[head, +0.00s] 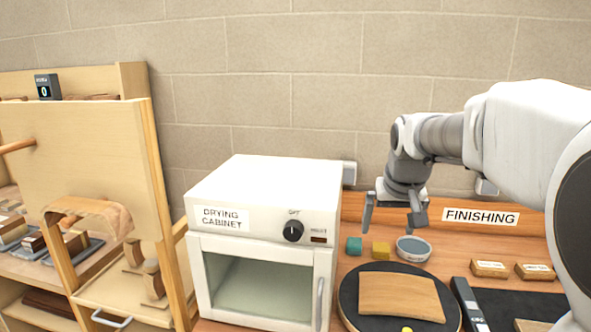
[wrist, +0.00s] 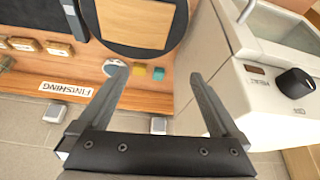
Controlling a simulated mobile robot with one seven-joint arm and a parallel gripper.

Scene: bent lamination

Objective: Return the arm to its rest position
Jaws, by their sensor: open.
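My gripper (head: 394,213) is open and empty in the head view, its two fingers pointing down. It is raised above the back of the finishing bench, to the right of the drying cabinet. In the wrist view my gripper (wrist: 160,88) shows its fingers spread wide with nothing between them. A teal block (head: 354,246), a yellow block (head: 380,250) and a small round dish (head: 413,249) stand on the bench below it. My arm reaches in from the right side of the head view.
The white drying cabinet (head: 265,190) has its door shut. A bent wood panel (head: 400,296) lies on a black round turntable (head: 352,314). The FINISHING sign (head: 481,217) is on the back rail. A wooden shelf unit (head: 70,150) stands at left. Free air lies above the bench.

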